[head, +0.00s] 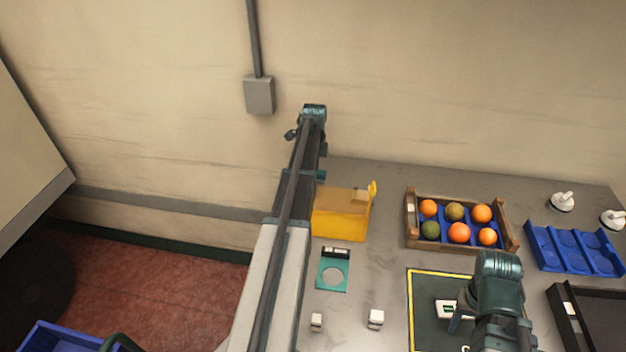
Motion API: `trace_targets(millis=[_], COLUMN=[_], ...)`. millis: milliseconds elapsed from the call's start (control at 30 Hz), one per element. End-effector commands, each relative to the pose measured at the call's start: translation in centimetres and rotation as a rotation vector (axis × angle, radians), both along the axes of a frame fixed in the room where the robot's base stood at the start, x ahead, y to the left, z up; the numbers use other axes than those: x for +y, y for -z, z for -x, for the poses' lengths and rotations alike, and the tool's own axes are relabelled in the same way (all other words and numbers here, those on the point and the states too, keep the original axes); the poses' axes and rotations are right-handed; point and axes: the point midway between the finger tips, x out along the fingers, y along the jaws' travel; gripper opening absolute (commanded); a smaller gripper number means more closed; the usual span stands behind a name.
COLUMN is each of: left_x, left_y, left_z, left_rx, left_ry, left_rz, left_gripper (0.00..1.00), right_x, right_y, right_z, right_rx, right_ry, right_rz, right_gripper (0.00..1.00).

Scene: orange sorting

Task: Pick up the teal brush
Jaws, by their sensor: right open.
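I cannot make out a clear brush shape. A flat teal piece (325,282) with a round pale area lies on the grey table, with a dark-and-white part at its far end. A small white item with a dark green mark (444,309) lies on the dark, yellow-edged mat (425,332). My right gripper (458,318) is open, just right of that item; whether they touch is unclear. My arm at the centre reaches up past the table's left side. A small dark part at its far end may be my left gripper (291,133); its jaws are unclear.
A yellow box (340,227) stands beside my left arm. A wooden crate (411,231) holds several oranges, some greenish. A blue tray (574,250), a black tray (605,325) and white fittings (562,202) are at right. Two white blocks (376,318) lie near the front.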

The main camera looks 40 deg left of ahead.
Motion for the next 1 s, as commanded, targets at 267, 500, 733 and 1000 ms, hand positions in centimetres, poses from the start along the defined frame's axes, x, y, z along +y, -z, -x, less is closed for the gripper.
trace_targets(millis=[267,500,733,1000], left_x=[0.00,0.00,0.00,0.00], left_y=[-0.08,-0.08,-0.08,-0.98], left_z=[0.00,0.00,0.00,0.00], left_rx=[0.000,0.000,0.000,0.000], left_ry=[0.000,0.000,0.000,0.000], left_rz=[0.000,0.000,0.000,0.000], left_gripper=[0.34,0.00,0.00,0.00], right_x=[0.00,0.00,0.00,0.00], right_y=[-0.08,-0.08,-0.08,-0.98], right_z=[0.00,0.00,0.00,0.00], right_rx=[0.000,0.000,0.000,0.000], right_ry=[0.000,0.000,0.000,0.000], right_rz=[0.000,0.000,0.000,0.000], right_gripper=[0.50,0.50,0.50,0.50])
